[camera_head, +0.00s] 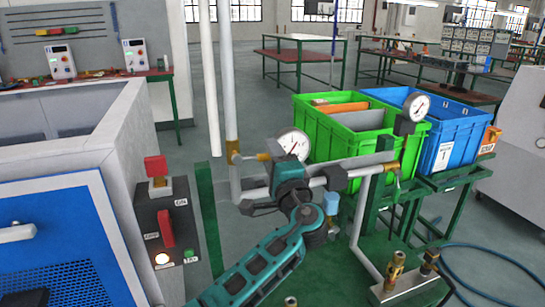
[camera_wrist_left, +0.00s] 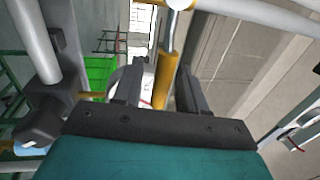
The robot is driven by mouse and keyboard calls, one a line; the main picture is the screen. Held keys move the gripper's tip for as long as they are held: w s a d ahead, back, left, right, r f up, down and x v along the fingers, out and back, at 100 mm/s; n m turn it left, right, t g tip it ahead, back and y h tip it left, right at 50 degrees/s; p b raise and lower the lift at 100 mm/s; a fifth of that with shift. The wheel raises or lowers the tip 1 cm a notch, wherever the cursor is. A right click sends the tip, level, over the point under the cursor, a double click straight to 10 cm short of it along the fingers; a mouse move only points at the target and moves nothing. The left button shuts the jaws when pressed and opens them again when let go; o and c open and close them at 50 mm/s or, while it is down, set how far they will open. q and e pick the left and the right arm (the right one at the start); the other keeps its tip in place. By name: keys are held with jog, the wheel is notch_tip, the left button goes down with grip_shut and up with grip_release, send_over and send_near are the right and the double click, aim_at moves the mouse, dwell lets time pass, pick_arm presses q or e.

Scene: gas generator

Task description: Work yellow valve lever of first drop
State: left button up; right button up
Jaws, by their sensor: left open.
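My left gripper (camera_head: 284,166) is at the pipework, its teal body in front of the pressure gauge and hiding part of the pipes. In the left wrist view its two dark fingers (camera_wrist_left: 158,82) are apart. A yellow part (camera_wrist_left: 165,72), which may be the valve lever, stands upright in line with the gap between them; I cannot tell whether they touch it. In the head view, a brass-yellow fitting (camera_head: 235,150) sits on the vertical pipe left of the gripper. Another brass fitting (camera_head: 390,167) is on the right drop. My right gripper is not in view.
The round gauge (camera_head: 293,143) is just behind my gripper, and a second gauge (camera_head: 416,107) stands right. A green crate (camera_head: 338,130) and a blue crate (camera_head: 451,124) are behind the pipes. A switch panel (camera_head: 163,220) is at the left. Grey floor lies open behind.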

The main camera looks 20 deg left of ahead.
pick_arm(q)
jog(key=b+v, duration=0.1)
jog(key=v, duration=1.2)
jog(key=shift+b, duration=0.3)
